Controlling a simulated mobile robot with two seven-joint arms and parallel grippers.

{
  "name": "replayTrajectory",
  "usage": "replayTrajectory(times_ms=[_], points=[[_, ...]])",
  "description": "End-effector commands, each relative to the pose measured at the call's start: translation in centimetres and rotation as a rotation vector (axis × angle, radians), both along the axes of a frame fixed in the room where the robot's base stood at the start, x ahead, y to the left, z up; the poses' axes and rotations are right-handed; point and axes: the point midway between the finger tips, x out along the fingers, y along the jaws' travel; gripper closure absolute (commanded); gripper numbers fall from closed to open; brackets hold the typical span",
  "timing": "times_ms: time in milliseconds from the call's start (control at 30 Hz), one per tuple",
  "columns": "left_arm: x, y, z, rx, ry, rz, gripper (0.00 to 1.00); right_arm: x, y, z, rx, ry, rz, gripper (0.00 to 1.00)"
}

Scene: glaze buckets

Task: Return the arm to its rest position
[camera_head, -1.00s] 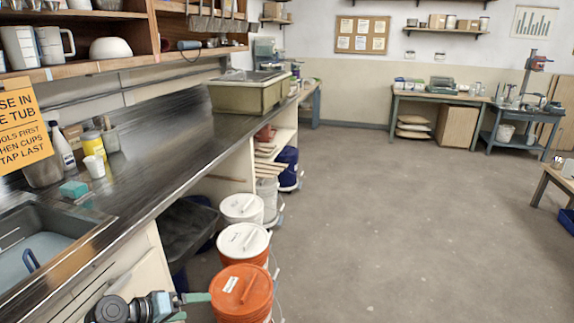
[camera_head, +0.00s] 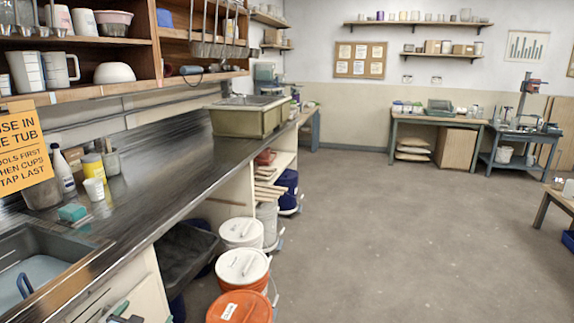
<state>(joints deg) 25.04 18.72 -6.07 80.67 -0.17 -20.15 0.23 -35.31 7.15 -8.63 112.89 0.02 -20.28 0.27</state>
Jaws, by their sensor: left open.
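My left gripper (camera_head: 120,313) shows only in part at the bottom edge of the head view, left of the orange-lidded bucket (camera_head: 240,307). It is in front of the pale cabinet front below the counter. Its jaws are open, and I see nothing held in them. The rest of the left arm is cut off by the frame. My right gripper is not in view. Two white-lidded buckets stand behind the orange-lidded one, a nearer one (camera_head: 243,266) and a farther one (camera_head: 241,233).
The dark counter (camera_head: 150,150) runs along the left, with a sink (camera_head: 35,270) at its near end. A black bin (camera_head: 183,252) stands beside the buckets. A low table (camera_head: 556,205) is at the right edge. The floor (camera_head: 400,240) between is clear.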

Motion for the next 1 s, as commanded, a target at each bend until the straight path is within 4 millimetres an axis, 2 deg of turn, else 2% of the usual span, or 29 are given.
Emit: replayTrajectory(times_ms=[167, 267, 400, 500, 633, 800, 900, 1000], points=[[-5.0, -2.8, -4.8, -0.033, 0.072, -0.033, 0.00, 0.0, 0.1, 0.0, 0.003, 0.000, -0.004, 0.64], [-8.8, -4.7, -7.8, -0.058, 0.124, -0.053, 0.00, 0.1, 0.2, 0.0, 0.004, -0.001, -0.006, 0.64], [-15.8, -7.7, -11.9, -0.107, 0.209, -0.079, 0.00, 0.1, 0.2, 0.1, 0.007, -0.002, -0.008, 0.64], [-21.1, -9.8, -14.1, -0.147, 0.271, -0.091, 0.00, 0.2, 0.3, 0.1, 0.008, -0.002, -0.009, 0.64], [-28.1, -12.2, -15.9, -0.200, 0.349, -0.098, 0.00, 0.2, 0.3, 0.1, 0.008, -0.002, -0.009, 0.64], [-36.1, -14.6, -16.5, -0.265, 0.438, -0.092, 0.00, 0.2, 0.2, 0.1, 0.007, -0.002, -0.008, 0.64], [-39.3, -15.5, -16.4, -0.290, 0.475, -0.084, 0.00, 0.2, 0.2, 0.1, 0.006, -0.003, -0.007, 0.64], [-41.2, -16.0, -16.2, -0.307, 0.498, -0.078, 0.00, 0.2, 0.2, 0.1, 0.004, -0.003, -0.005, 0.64]])
